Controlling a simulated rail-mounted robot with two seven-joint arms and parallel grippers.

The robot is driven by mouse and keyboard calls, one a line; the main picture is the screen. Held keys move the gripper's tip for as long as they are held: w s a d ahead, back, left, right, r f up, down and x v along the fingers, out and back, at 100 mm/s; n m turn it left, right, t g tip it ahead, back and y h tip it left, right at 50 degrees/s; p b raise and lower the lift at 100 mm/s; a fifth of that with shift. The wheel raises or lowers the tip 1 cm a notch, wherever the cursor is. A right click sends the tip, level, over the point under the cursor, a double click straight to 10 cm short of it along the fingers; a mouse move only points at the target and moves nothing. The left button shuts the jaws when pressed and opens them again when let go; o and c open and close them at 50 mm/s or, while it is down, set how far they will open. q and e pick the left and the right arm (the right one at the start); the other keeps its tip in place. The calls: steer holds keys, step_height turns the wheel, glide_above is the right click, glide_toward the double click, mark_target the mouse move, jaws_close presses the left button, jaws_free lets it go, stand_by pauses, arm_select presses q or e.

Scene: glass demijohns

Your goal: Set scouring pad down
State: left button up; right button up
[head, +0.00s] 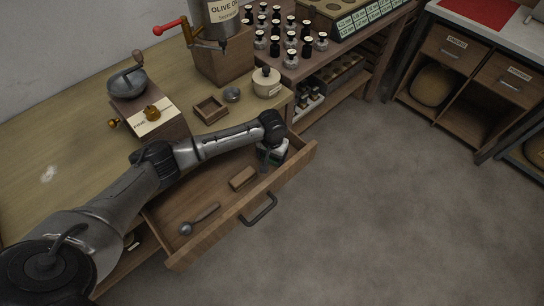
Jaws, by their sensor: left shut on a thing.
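My left arm reaches in from the lower left, over the wooden bench and the open drawer (176,209). My left gripper (268,158) points down at the drawer's far right end. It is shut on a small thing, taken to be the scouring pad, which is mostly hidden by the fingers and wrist. A small white and green item (280,151) shows right beside the fingers; I cannot tell whether they touch. A brown block (243,178) and a grey metal scoop (200,219) lie in the drawer. My right gripper is not in view.
Several small bottles stand farther back. The drawer's front has a dark handle (260,210). Drawer floor around the block is bare.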

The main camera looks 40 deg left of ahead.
arm_select(q)
steer(key=shift+w+r, duration=0.1)
steer(key=o, duration=0.5)
steer(key=shift+f, duration=0.2)
steer(key=o, duration=0.4)
steer(key=shift+s+a+f, duration=0.1)
steer(key=shift+s+a, duration=0.05)
steer(key=shift+s, duration=0.05)
steer(key=shift+w, duration=0.1)
step_height(320, 180, up, 13)
steer(key=p, duration=0.4)
steer(key=shift+f, duration=0.15)
